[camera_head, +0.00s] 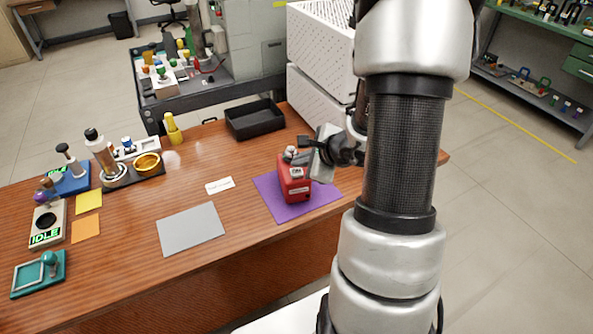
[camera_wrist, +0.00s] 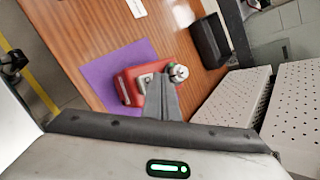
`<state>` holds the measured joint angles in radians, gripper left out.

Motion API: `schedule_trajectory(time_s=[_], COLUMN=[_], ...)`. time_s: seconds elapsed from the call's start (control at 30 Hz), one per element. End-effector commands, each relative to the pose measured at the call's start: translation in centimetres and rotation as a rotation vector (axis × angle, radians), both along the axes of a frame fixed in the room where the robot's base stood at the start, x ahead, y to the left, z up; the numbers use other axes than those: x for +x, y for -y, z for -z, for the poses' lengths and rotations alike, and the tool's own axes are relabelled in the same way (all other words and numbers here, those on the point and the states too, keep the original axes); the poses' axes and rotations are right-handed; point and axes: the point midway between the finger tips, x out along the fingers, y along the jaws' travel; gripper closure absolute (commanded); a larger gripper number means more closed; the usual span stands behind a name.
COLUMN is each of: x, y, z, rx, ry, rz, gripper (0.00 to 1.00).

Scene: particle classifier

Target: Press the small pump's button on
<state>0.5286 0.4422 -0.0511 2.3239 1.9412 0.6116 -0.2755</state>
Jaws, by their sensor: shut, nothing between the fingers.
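The small pump is a red box (camera_head: 294,183) with metal fittings on top. It stands on a purple mat (camera_head: 266,190) near the right end of the wooden table. In the wrist view the red pump (camera_wrist: 124,90) lies beyond my fingers, with a round silver fitting (camera_wrist: 178,72) on its top. My gripper (camera_wrist: 160,85) is shut and empty, its fingertips over the top of the pump next to that fitting. I cannot tell whether they touch it. In the head view my gripper (camera_head: 318,160) is just right of the pump's top. The button is not clearly visible; my fingers hide part of the top.
A black tray (camera_head: 254,119) stands behind the pump, and white perforated cabinets (camera_head: 318,100) rise behind right. A grey mat (camera_head: 192,229) and a white label card (camera_head: 219,186) lie left of it. A scale reading IDLE (camera_head: 46,222) and small apparatus fill the table's left end.

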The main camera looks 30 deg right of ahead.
Motion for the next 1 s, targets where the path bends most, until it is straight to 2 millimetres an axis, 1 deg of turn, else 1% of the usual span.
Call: schedule_trajectory(time_s=[0.43, 0.77, 1.0], x=[0.0, 0.02, 0.01], y=[0.0, -0.01, -0.01], z=[0.04, 0.91, 0.83], rx=[0.0, -0.001, 0.0], ry=[0.0, 0.001, 0.0], rz=[0.0, 0.0, 0.0], gripper=[1.0, 1.0, 1.0])
